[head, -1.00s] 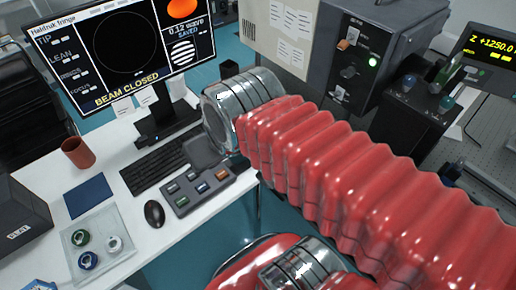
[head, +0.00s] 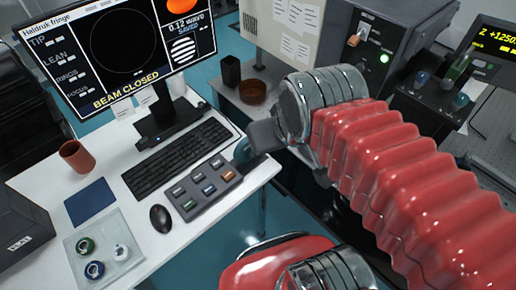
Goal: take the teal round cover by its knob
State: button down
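A small teal curved shape (head: 242,151) shows at the left edge of my gripper, just right of the button box. My gripper hides most of it, so I cannot tell whether it is the round cover, and no knob shows. My gripper (head: 260,136) is a grey shape at the end of the arm, over the desk's right edge. Its fingers cannot be made out, nor whether it touches or holds the teal shape.
The button box (head: 205,187), keyboard (head: 178,158) and mouse (head: 160,218) lie on the white desk (head: 137,211). A clear tray (head: 75,262) with green, blue and white ring-shaped pieces is at front left. A brown bowl (head: 253,92) and black cup (head: 231,71) stand behind my gripper.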

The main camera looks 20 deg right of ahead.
aim_at(242, 153)
jog(key=u, duration=0.1)
jog(key=k, duration=0.45)
jog(key=u, duration=0.6)
jog(key=k, duration=0.9)
jog(key=u, duration=0.5)
jog(key=i, duration=1.3)
jog(key=z, duration=0.5)
